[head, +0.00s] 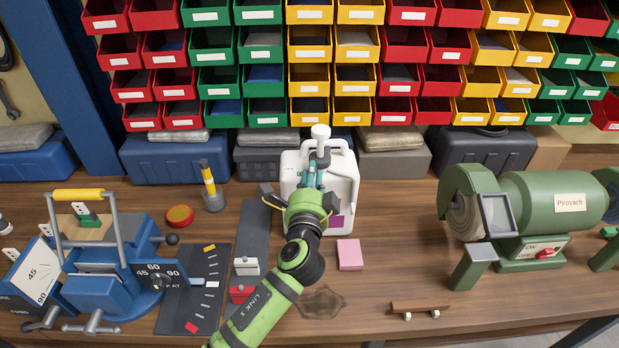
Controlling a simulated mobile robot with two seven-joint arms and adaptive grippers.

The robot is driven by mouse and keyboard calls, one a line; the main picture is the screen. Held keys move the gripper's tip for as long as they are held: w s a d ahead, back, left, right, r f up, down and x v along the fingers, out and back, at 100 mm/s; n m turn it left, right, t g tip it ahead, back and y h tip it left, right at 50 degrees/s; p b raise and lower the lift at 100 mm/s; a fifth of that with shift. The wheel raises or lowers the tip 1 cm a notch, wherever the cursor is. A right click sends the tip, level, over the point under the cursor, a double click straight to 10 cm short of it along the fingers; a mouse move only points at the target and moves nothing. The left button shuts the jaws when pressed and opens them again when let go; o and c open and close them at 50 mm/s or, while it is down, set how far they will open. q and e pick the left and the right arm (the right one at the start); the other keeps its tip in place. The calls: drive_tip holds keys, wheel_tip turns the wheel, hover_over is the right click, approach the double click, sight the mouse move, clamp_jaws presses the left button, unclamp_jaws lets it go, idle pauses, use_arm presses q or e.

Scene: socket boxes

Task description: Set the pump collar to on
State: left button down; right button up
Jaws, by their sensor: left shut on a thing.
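A white pump container (344,192) stands upright on the workbench near the middle, in front of the grey boxes. Its pump head has a white knob (320,131) on top and a grey part just below it. My left gripper (319,164) reaches over the container from the front and is shut at the neck, around the pump collar. The fingers and wrist hide most of the collar, so its on or off position cannot be read. A purple patch (336,222) shows low on the container's front. My right gripper is not in view.
A blue angle vise (110,292) stands at left and a green bench grinder (550,200) at right. A pink block (350,254) lies just right of my arm. Colored bins line the back wall. The bench between container and grinder is mostly clear.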

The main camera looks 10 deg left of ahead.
use_arm(q)
drive_tip(key=shift+r, duration=0.3)
drive_tip(key=c, duration=1.2)
unclamp_jaws()
drive_tip(key=shift+c, duration=0.2)
drive_tip(key=shift+f, duration=0.1)
drive_tip(key=s+d, duration=0.2)
drive_tip(key=s, duration=1)
